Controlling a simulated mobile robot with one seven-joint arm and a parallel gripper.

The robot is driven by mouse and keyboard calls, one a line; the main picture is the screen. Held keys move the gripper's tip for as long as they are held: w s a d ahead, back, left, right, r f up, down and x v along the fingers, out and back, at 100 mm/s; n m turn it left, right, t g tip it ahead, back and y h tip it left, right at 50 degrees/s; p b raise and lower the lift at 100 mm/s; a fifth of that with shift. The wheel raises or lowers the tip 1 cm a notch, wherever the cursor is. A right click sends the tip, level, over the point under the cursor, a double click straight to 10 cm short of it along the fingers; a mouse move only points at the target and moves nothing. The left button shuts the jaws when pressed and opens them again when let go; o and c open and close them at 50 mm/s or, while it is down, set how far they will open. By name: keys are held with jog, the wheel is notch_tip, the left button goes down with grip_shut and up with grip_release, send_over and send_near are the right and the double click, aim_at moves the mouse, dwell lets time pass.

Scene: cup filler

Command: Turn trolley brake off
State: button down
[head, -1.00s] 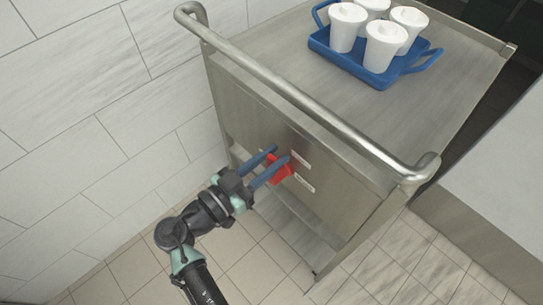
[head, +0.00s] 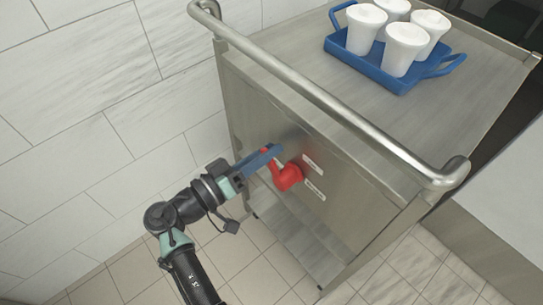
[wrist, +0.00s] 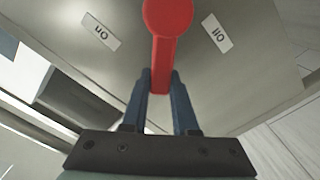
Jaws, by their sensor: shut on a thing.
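The red brake lever (head: 288,178) is on the end panel of the metal trolley (head: 250,105). Its round hub is at the right and its handle runs up and left into my gripper (head: 272,153). In the wrist view the red lever (wrist: 167,25) comes down from the top, and its handle end sits between the two blue fingers of my gripper (wrist: 160,80). The fingers are shut on it. A label reading "on" upside down (wrist: 101,32) is left of the lever, and one reading "off" (wrist: 217,33) is right of it.
A blue tray (head: 372,72) with several white cups (head: 406,48) stands on the trolley top. A thick metal push rail (head: 330,115) runs above the panel. A tiled wall (head: 80,120) is close on the left. The tiled floor (head: 265,270) below is clear.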

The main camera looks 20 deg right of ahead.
notch_tip(320, 180, down, 6)
jog(key=w+a+n+b, duration=0.1)
jog(key=w+n, duration=0.1)
jog(key=n, duration=0.8)
jog(key=shift+w+r+b, duration=0.2)
jog(key=shift+r+b, duration=0.05)
jog(key=shift+b, duration=0.05)
jog(key=c, duration=0.7)
grip_release()
jog(key=v, duration=1.3)
